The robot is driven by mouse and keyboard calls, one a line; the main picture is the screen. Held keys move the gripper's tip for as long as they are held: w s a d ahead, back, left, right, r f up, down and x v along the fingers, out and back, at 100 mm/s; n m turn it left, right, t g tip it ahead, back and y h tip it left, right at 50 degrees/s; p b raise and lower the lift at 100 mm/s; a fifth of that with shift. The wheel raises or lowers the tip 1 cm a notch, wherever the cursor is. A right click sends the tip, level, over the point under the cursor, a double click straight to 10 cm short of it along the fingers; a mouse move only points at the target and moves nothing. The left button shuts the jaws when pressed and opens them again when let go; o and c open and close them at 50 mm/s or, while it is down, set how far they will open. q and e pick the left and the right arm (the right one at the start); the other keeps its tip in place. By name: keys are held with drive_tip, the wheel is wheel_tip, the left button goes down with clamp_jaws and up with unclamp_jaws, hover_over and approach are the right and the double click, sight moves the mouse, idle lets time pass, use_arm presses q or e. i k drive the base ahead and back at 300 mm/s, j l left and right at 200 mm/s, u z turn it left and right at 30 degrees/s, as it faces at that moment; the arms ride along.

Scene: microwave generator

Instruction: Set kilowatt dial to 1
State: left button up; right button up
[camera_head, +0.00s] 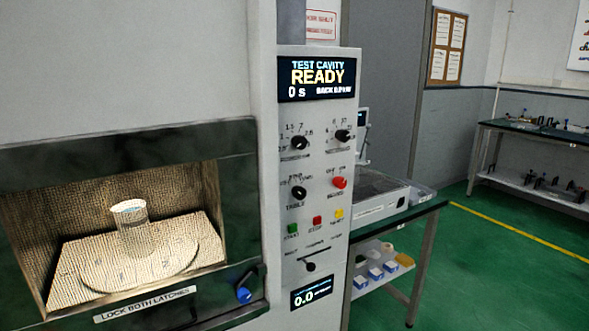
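The control panel (312,185) is a tall pale column right of the test cavity. Near its top are two black dials. The left dial (299,143) has small numbers around it, apparently including 1, 1.5 and 2.5. The right dial (343,136) also has numbers around it. Their names are too small to read, so I cannot tell for sure which is the kilowatt dial, though the left one's numbers include a 1. Their exact pointer settings are also unclear. The display (316,79) reads "TEST CAVITY READY" and "0 s". Neither of my grippers is in view.
Below are another black knob (298,193), a red knob (339,182), green, red and yellow buttons, a lever (310,266) and a lower display (311,293) reading 0.0. The open-fronted cavity holds a glass beaker (131,225) on a round plate. A blue-tipped latch (244,295) projects lower right.

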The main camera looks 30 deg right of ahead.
sight(299, 142)
drive_tip(key=z, duration=0.9)
